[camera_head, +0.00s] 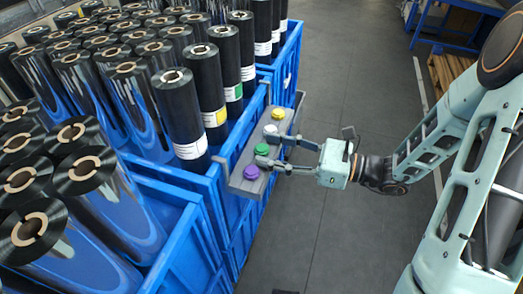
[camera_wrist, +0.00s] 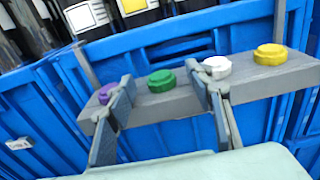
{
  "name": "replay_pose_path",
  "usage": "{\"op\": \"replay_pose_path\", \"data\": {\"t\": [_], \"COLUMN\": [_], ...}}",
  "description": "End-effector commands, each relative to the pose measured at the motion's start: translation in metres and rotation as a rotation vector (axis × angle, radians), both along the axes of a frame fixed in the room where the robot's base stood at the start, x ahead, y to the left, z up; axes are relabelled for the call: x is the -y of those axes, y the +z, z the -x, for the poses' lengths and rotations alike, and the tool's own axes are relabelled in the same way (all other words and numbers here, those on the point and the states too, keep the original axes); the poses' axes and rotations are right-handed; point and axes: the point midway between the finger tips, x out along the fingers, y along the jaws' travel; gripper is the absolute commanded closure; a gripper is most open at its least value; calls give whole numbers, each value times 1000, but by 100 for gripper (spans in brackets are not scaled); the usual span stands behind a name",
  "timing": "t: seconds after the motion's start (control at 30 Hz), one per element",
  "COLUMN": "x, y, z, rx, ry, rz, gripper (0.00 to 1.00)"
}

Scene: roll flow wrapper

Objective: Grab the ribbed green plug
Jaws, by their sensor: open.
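The ribbed green plug (camera_head: 262,149) sits on a grey bar (camera_head: 236,182) fixed along the side of the blue crates. In the wrist view the green plug (camera_wrist: 162,81) shows between my gripper's two fingers, farther off than the fingertips' near parts. My gripper (camera_head: 271,151) is open, its fingers reaching toward the bar from the right. In the wrist view my gripper (camera_wrist: 160,85) has its left finger overlapping the purple plug (camera_wrist: 107,93) and its right finger close by the white plug (camera_wrist: 215,67). I cannot tell whether the fingers touch any plug.
A yellow plug (camera_wrist: 270,54) sits beyond the white one on the same bar. Blue crates (camera_head: 188,190) full of dark film rolls (camera_head: 180,110) stand behind the bar. A wooden pallet (camera_head: 450,70) lies farther back.

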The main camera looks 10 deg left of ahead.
Motion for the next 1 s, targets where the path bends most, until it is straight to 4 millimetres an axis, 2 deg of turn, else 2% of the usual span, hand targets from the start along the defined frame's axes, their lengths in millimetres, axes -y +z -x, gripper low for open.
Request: {"op": "replay_pose_path", "data": {"t": [0.27, 0.57, 1.0], "x": [-5, -5, -5], "y": [0, 0, 3], "z": [0, 0, 0], "rx": [0, 0, 1], "ry": [-1, 0, 0], "rz": [0, 0, 0], "gripper": [52, 82, 83]}}
